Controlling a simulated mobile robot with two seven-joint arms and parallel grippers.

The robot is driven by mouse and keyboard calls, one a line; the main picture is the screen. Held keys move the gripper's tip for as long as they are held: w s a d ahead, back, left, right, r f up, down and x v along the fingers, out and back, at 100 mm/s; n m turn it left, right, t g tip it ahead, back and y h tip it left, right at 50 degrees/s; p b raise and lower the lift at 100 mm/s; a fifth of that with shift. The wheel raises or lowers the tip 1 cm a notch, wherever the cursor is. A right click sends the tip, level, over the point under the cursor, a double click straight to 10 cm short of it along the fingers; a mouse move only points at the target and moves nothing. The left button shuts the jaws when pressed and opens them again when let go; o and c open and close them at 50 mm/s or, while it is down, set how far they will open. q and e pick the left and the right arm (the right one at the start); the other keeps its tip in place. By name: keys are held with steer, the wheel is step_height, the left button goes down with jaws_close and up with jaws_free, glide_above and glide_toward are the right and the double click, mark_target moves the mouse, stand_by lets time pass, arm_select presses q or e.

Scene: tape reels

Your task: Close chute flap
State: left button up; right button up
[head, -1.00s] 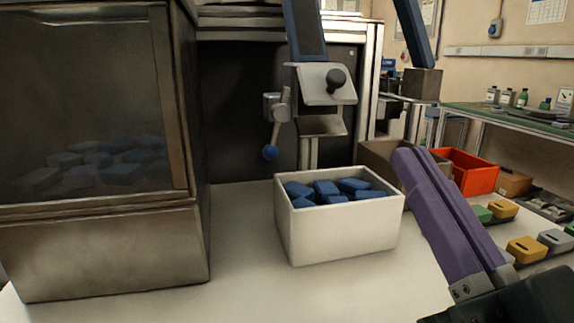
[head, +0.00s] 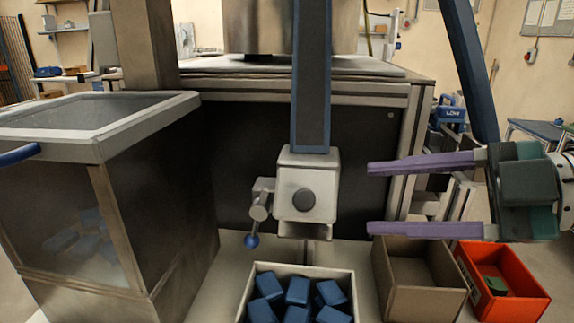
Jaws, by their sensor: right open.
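The chute (head: 311,90) is a dark channel with blue sides that comes down in the middle of the head view. I cannot tell how far the flap stands open. My right gripper (head: 370,198) is to the right of the flap. Its two purple fingers are spread, one above the other, and point left toward the flap with nothing between them. They appear apart from it. My left gripper is not in view.
A white bin (head: 345,270) with several blue blocks (head: 298,290) stands below the chute. A brown box (head: 420,295) and a red bin (head: 530,297) stand to its right. A glass-fronted hopper (head: 60,220) fills the left. A dark cabinet (head: 235,150) stands behind.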

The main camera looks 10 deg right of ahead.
mark_target(314, 200)
steer(key=p+x, duration=0.1)
steer(key=x, duration=0.9)
steer(key=shift+s+a, duration=0.15)
jaws_close()
stand_by(1.0)
